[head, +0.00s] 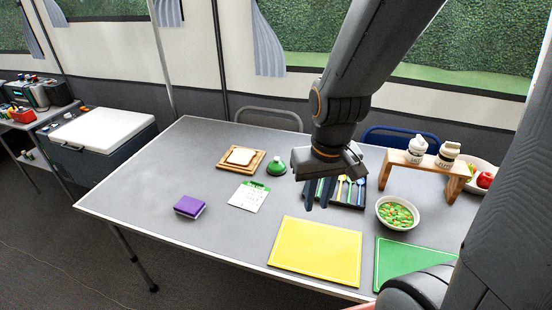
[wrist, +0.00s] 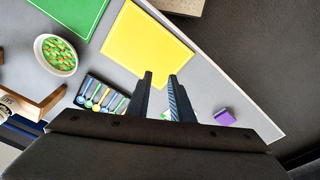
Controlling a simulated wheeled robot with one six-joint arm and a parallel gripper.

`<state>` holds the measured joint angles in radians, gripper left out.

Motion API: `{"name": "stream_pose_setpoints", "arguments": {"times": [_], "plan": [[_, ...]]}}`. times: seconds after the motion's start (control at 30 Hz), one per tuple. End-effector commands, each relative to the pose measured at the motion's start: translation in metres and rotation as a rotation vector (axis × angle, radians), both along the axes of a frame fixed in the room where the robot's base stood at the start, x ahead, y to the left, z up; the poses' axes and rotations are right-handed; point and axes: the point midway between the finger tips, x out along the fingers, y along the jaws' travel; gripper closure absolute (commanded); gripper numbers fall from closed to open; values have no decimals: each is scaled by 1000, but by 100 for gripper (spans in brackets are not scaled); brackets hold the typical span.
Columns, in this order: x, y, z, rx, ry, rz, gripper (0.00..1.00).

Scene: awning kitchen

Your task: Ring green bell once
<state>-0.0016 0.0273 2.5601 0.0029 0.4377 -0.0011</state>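The green bell (head: 276,167) stands on the grey table (head: 150,170), between the bread board and the cutlery tray in the head view. It has a green dome on a dark base. My gripper (head: 318,206) points down above the table, to the right of the bell in the head view and apart from it. In the wrist view its two fingers (wrist: 161,75) are apart with nothing between them. The bell cannot be seen in the wrist view.
A cutlery tray (head: 351,204) lies partly behind my gripper. Nearby are a yellow mat (head: 316,250), a green mat (head: 405,262), a bowl (head: 397,224), a white-green card (head: 248,197), bread on a board (head: 241,158) and a purple block (head: 189,206). The table's left part is clear.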

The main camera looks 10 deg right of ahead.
Motion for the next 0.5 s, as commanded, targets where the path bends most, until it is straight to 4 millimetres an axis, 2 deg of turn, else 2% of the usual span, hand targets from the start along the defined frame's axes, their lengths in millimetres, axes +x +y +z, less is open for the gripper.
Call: {"name": "stream_pose_setpoints", "arguments": {"times": [0.03, 0.1, 0.5], "plan": [[0, 0, 0, 0, 0, 0, 89], [0, 0, 0, 0, 0, 0, 100], [0, 0, 0, 0, 0, 0, 100]]}}
